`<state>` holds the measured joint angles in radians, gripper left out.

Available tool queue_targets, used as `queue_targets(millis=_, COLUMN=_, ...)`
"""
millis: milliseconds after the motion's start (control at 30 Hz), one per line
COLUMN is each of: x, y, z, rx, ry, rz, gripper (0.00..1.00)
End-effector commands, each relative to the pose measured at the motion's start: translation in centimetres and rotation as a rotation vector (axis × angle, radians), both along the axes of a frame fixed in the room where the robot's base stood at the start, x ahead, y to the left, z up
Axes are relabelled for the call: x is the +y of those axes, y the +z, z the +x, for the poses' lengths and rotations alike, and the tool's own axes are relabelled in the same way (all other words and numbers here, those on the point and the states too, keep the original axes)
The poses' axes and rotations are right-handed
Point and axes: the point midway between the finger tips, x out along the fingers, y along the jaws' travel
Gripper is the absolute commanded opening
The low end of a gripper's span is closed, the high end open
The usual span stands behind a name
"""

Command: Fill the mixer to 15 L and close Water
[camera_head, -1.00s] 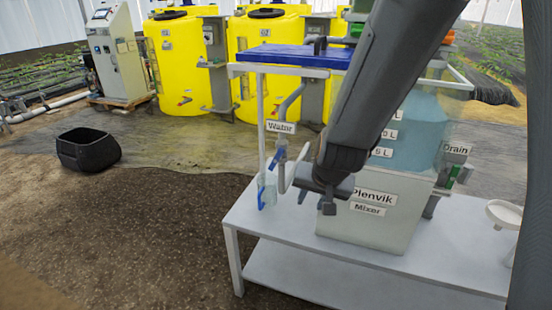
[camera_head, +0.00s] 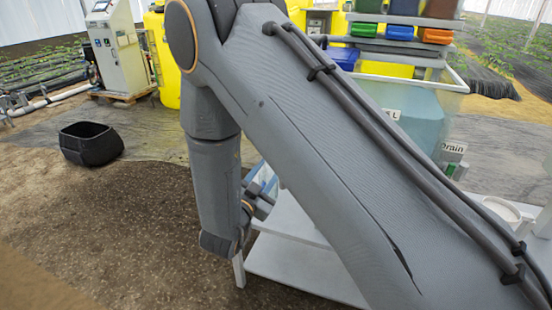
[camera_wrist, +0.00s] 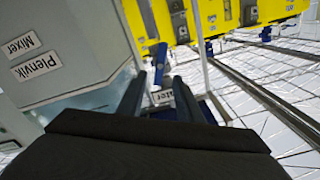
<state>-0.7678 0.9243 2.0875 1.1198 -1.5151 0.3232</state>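The mixer tank (camera_head: 425,120) stands on the white table, its liquid tinted blue. My arm hides most of it and of its litre marks, so I cannot read the level. In the wrist view, the mixer's pale wall with its Plenvik label (camera_wrist: 37,67) is at the left. My gripper (camera_wrist: 158,88) has its two dark fingers apart. A blue handle-like part (camera_wrist: 160,62) shows beyond and between them, with the Water label (camera_wrist: 167,97) partly hidden. I cannot tell whether they touch. In the head view, my gripper (camera_head: 262,198) is beside the table's left end.
The Drain label (camera_head: 453,148) is right of the mixer. Coloured bins (camera_head: 400,28) sit on the rack above. A black basket (camera_head: 90,143) lies on the ground at left, near a grey control cabinet (camera_head: 118,55). Yellow tanks (camera_wrist: 215,18) stand behind.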

Motion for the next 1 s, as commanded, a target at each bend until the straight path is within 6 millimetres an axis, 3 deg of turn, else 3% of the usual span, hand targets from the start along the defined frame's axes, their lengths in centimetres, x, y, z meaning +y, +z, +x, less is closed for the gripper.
queue_targets(millis=433, x=-2.2, y=0.1, z=5.9, rx=0.000, ry=-0.002, rz=0.001, gripper=0.33)
queue_targets(millis=867, x=-2.6, y=0.0, z=6.9, rx=0.001, ry=0.000, rz=-0.001, gripper=0.33)
queue_targets(millis=1000, x=-2.6, y=0.0, z=6.9, rx=0.001, ry=0.000, rz=0.000, gripper=0.09)
